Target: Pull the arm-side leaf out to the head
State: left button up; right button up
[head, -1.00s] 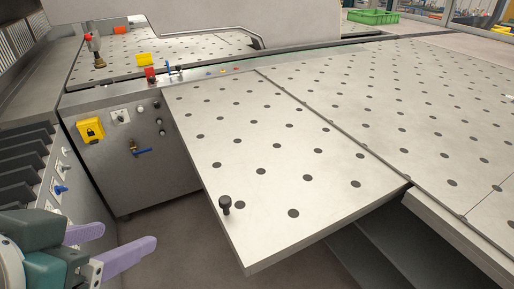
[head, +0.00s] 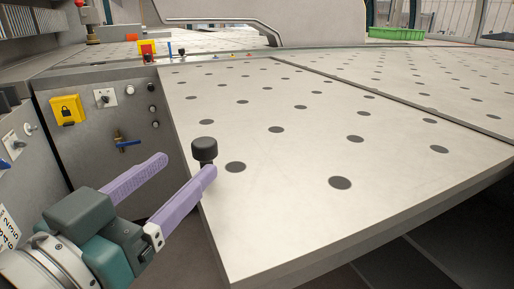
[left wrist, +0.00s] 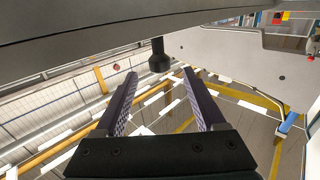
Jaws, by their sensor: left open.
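The arm-side leaf (head: 310,135) is a pale metal plate with rows of dark round spots, spanning the middle of the head view. A black knob (head: 204,150) stands upright on it near its left edge. My left gripper (head: 186,165) is open, its two lilac fingers pointing at the knob from the left. The near finger's tip shows just below the knob. In the left wrist view the knob (left wrist: 159,58) is just ahead of the gap between the fingertips (left wrist: 160,73), with nothing between the fingers. My right gripper is out of view.
A grey cabinet front left of the leaf carries a yellow lock box (head: 67,110) and a blue-handled valve (head: 127,143). A seam separates the leaf from the wide table (head: 430,85) at right. A green crate (head: 396,34) stands at the back.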

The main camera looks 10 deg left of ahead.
aim_at(219, 166)
pick_arm(q)
jog(key=w, duration=0.3)
jog(key=w+d, duration=0.1)
jog(key=w, duration=0.2)
jog(key=w+d, duration=0.1)
jog(key=w, duration=0.2)
jog(key=shift+w+b, duration=0.25)
jog(key=shift+b, duration=0.1)
grip_shut()
dwell(1.0)
